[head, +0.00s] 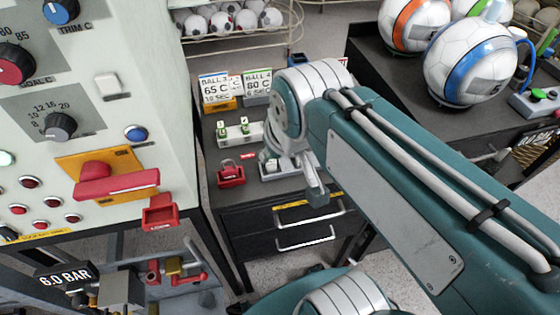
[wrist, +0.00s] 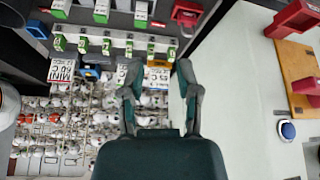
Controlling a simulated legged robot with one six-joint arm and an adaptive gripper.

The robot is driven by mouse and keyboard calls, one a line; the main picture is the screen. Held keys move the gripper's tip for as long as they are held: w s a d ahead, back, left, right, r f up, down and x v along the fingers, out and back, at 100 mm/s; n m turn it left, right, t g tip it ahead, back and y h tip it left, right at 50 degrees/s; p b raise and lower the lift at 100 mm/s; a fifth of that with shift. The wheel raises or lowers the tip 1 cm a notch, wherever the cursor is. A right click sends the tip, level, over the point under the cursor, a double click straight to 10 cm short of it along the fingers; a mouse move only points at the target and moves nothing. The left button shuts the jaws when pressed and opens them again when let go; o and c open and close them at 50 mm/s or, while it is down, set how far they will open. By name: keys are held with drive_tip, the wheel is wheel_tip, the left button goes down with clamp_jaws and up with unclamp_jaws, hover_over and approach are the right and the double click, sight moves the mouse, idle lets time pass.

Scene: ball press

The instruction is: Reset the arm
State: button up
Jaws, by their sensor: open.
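My arm (head: 400,160) reaches from the lower right to the middle of the head view, in front of the black drawer cabinet (head: 262,225). Its far end hides most of my gripper there. In the wrist view my gripper (wrist: 158,72) shows two dark green fingers, spread apart with nothing between them. The fingers appear against the wire racks of balls (wrist: 70,125) and the cabinet top, touching nothing that I can see.
The control panel (head: 150,60) stands at left, with a red handle (head: 115,185) and red padlock (head: 160,212) jutting out. A loose red padlock (head: 231,173) and temperature signs (head: 214,90) are on the cabinet.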

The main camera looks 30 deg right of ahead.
drive_tip(key=s+f, duration=0.2)
drive_tip(key=shift+s+f+m, duration=0.2)
drive_tip(key=shift+f+m, duration=0.1)
drive_tip(key=shift+m, duration=0.1)
